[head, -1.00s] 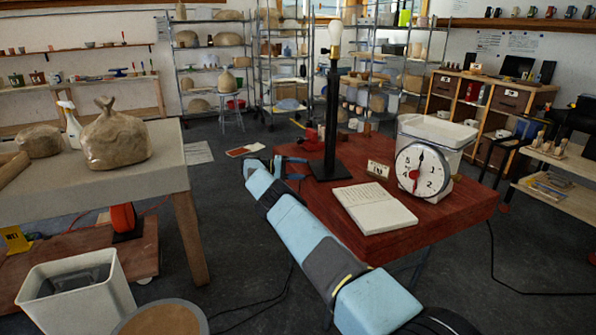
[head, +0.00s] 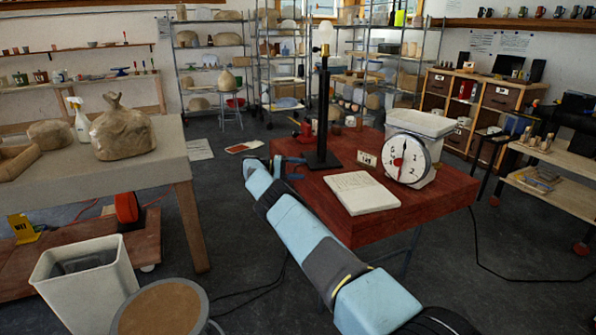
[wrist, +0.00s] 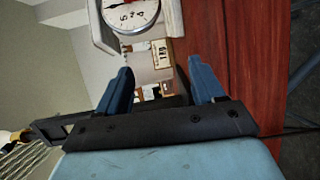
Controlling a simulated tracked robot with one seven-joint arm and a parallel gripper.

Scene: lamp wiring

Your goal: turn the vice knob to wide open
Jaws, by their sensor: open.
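A small red object (head: 304,130), possibly the vice, stands at the far edge of the red table (head: 430,212), behind the black lamp (head: 322,110). Its knob is too small to make out. My gripper (head: 290,164) is at the table's left edge, left of the lamp base and nearer to me than the red object. In the wrist view my gripper (wrist: 164,72) is open, with two blue fingers apart and nothing held between them. No vice or knob is clear in that view.
A grey worktable (head: 100,178) is at left, with a bin (head: 88,278) in front.

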